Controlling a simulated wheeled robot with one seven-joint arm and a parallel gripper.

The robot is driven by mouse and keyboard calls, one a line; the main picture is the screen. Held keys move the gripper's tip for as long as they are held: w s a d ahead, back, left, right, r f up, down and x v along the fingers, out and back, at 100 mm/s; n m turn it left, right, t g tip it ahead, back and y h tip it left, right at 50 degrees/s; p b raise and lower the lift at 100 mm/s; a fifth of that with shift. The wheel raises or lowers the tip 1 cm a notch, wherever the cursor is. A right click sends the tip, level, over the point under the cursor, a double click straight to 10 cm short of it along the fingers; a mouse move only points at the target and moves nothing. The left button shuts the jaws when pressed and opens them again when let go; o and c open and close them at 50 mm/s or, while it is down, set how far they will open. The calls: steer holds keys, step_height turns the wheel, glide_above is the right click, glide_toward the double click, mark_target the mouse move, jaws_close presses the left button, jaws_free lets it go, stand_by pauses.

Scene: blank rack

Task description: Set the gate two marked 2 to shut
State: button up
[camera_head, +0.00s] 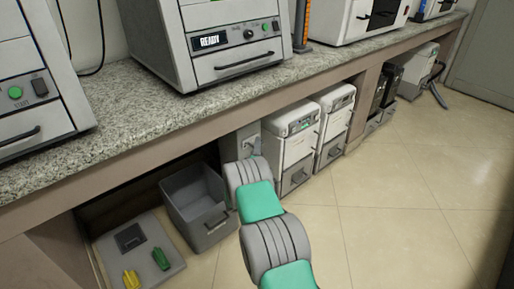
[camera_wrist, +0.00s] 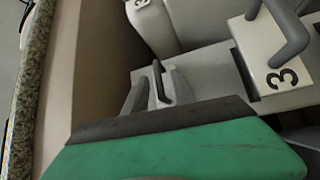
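In the wrist view a pale panel (camera_wrist: 218,68) carries a black 3 beside a thick grey bent handle (camera_wrist: 288,35). A second, smaller grey handle (camera_wrist: 158,84) stands to its left, with no readable mark. A pale part (camera_wrist: 155,25) at the top edge bears a cut-off dark mark that I cannot read. No gate clearly marked 2 shows. In the head view a small grey panel (camera_head: 243,143) with a fitting on it sits under the counter, just beyond my arm.
A granite counter (camera_head: 140,110) with machines runs above. Beneath it are an open grey bin (camera_head: 187,203), a grey tray (camera_head: 158,235) with green and yellow pieces, and white units (camera_head: 292,145). Tiled floor (camera_head: 400,200) is clear at right. My green arm part fills the wrist view's bottom.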

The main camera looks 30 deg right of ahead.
steer(key=v, duration=0.7)
steer(key=shift+s+a+p, duration=0.15)
steer(key=shift+s+p, duration=0.2)
steer(key=shift+p, duration=0.05)
steer(key=shift+f, duration=0.1)
